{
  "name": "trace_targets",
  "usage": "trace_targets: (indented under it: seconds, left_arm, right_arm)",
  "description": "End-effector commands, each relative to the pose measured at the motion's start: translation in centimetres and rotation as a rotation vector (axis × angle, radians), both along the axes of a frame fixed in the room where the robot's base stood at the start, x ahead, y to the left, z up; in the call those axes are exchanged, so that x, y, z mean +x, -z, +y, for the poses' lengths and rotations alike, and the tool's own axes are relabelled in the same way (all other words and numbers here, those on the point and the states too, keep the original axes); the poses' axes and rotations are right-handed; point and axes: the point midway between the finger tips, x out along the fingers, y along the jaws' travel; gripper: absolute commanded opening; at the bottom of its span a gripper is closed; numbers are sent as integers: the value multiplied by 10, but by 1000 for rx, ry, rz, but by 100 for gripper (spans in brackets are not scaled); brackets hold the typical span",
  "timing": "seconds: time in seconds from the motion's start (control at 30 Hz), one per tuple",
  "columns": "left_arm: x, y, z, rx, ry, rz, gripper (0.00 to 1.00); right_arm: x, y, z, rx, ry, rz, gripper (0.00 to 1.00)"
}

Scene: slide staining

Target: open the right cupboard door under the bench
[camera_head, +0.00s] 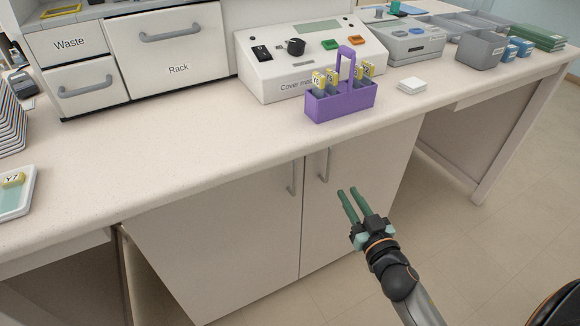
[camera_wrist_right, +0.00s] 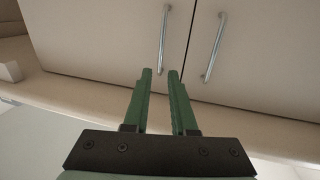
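The right cupboard door (camera_head: 352,205) under the bench is shut, beside the shut left door (camera_head: 225,230). Its grey upright bar handle (camera_head: 324,165) is near the seam, close to the left door's handle (camera_head: 292,178). My right gripper (camera_head: 347,191) is open and empty, in front of the right door, lower and to the right of its handle. The right wrist view seems upside down; there the gripper (camera_wrist_right: 160,72) has a gap between its green fingers, apart from both handles. The right door's handle (camera_wrist_right: 164,38) appears to be the left one there. My left gripper is not in view.
The benchtop (camera_head: 200,140) overhangs the doors. On it stand a purple slide rack (camera_head: 340,103), a cover machine (camera_head: 280,70) and a small white box (camera_head: 412,86). Open space lies under the bench right of the cupboard. The floor (camera_head: 480,250) in front looks clear.

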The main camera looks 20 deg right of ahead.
Motion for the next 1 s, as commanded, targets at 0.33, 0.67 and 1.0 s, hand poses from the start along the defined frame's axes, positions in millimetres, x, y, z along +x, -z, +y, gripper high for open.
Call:
trace_targets:
  seconds: [0.33,0.67,1.0]
  left_arm:
    - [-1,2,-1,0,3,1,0]
    - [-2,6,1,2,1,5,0]
    - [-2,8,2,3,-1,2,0]
  right_arm:
    - [32,-3,-6,-3,1,-17,25]
    - [91,-1,-13,-3,1,-14,25]
    - [124,-1,-17,-1,1,-12,25]
